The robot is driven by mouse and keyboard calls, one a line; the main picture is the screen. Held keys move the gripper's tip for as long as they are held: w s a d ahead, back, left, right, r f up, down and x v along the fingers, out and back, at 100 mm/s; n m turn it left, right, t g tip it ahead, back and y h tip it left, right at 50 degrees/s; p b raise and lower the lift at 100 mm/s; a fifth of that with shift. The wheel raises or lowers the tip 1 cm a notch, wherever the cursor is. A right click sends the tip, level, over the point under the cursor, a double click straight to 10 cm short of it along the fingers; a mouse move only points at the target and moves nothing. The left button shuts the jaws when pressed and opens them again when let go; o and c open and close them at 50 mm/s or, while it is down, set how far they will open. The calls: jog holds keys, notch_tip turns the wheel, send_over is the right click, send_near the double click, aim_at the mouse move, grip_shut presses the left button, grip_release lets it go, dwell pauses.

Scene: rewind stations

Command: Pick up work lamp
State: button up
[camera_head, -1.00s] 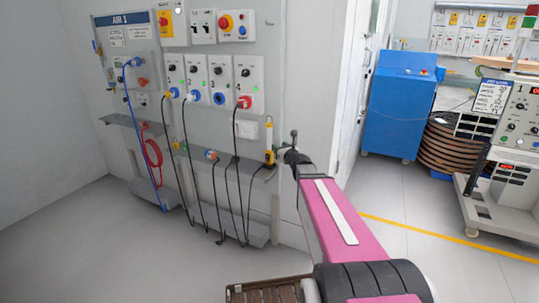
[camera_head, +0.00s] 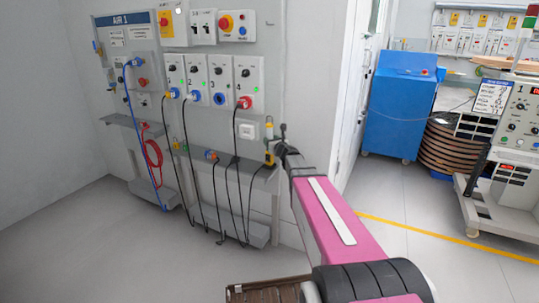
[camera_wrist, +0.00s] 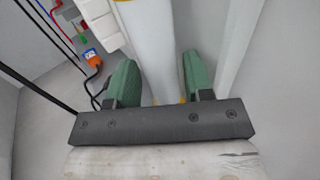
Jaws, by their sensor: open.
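The work lamp (camera_head: 269,131) is a slim upright yellow and pale stick at the right end of the wall shelf. In the wrist view the lamp (camera_wrist: 150,45) is a long white body with yellow edges, running down between two green fingers. My gripper (camera_wrist: 160,80) is open, with one finger on each side of the lamp. A gap shows beside the right finger; I cannot tell whether the left finger touches. In the head view my gripper (camera_head: 279,143) partly covers the lamp. The lamp's near end is hidden behind the gripper's dark bar.
The narrow shelf (camera_head: 235,166) runs below wall sockets (camera_head: 220,82) with hanging black cables. An orange connector (camera_wrist: 91,56) with a cable lies left of the fingers. A blue cabinet (camera_head: 400,105) stands to the right. The floor at left is clear.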

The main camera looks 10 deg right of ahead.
grip_shut()
